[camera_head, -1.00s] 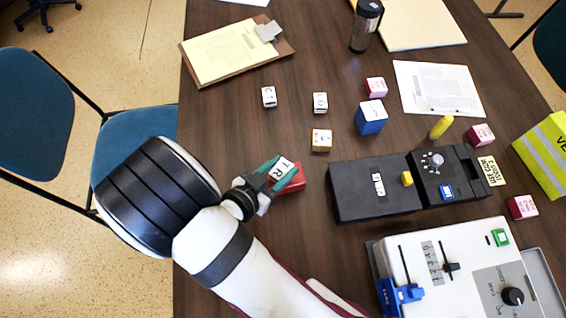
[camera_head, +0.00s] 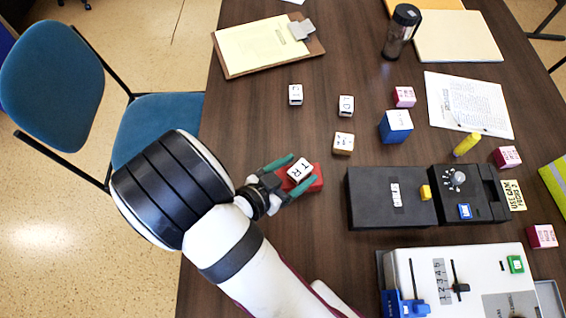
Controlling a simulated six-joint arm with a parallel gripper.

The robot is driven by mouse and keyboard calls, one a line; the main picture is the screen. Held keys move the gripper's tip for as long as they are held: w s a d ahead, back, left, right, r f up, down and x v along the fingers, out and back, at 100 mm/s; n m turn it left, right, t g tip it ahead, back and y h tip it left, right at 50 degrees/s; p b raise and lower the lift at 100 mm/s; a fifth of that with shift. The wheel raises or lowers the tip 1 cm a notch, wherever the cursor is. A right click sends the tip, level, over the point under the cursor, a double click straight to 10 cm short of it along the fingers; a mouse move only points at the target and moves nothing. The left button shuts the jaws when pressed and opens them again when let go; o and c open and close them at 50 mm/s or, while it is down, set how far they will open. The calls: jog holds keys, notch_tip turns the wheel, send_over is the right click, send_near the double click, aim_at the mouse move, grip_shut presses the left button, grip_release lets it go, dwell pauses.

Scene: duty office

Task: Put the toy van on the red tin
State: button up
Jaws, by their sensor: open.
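My gripper (camera_head: 290,175) is open, its two teal fingers either side of a white block lettered "TR" (camera_head: 299,170). The red tin (camera_head: 315,180) appears to be the flat red thing directly under this block. The block looks to rest on it, slightly turned. Whether the fingers touch the block or the tin, I cannot tell. I cannot pick out a thing that is clearly a toy van; the lettered block on the red tin is the only thing between the fingers.
Small lettered blocks (camera_head: 343,143) and a blue box (camera_head: 396,127) stand right of my gripper. A black case (camera_head: 375,215) and a white control panel (camera_head: 440,262) fill the lower right. A clipboard (camera_head: 235,60) lies at the back.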

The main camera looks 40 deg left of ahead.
jog(key=v, duration=1)
jog(key=shift+s+r, duration=0.15)
jog(key=shift+s, duration=0.2)
